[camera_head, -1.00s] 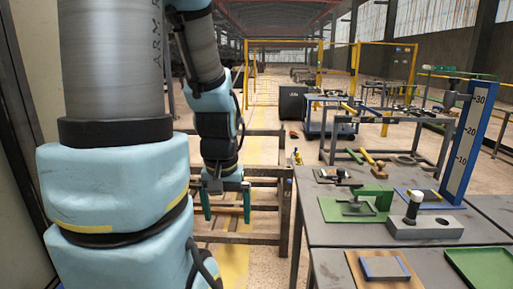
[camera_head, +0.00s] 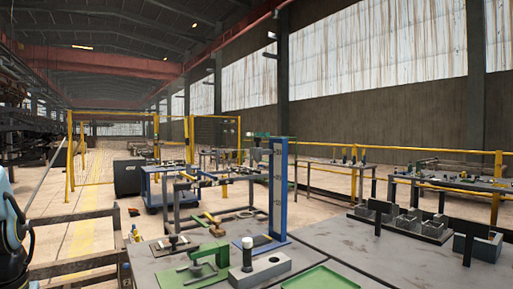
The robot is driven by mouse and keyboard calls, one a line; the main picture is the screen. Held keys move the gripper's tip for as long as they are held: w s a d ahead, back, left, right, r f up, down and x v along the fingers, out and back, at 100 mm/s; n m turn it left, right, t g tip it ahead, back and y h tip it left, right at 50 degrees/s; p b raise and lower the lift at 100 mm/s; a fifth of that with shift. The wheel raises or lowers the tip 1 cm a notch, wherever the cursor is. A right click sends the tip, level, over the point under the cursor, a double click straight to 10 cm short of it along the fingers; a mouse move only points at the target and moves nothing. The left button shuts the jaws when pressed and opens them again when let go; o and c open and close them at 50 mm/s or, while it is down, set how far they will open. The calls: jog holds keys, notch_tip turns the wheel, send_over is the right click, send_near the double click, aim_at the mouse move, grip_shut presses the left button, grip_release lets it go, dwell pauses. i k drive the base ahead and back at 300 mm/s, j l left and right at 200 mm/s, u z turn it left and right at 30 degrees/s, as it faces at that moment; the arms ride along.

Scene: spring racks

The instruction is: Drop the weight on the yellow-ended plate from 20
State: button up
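The weight (camera_head: 247,259) appears to be the dark upright cylinder with a white top, standing at the left end of a grey block (camera_head: 270,268) on the near table. A tall blue post with a white scale face (camera_head: 278,190) stands behind it; its numbers are too small to read now. A flat dark plate with a yellowish edge (camera_head: 258,243) lies at the foot of the post, partly hidden by the weight. Only a light-blue piece of my arm shows at the left edge. My gripper is out of view.
A green clamp-like fixture (camera_head: 208,260) stands left of the weight. A green tray (camera_head: 322,278) lies at the table's front. Grey holders (camera_head: 432,226) stand on the right. Bare tabletop (camera_head: 330,240) lies between. Yellow railings and other benches stand behind.

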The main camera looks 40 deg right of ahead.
aim_at(258, 152)
jog(key=i+j, duration=0.1)
jog(key=i, duration=0.85)
jog(key=i+j+z, duration=0.15)
jog(key=i, duration=0.35)
jog(key=i+j+z, duration=0.15)
jog(key=i, duration=0.35)
jog(key=i+j+z, duration=0.15)
jog(key=i, duration=0.35)
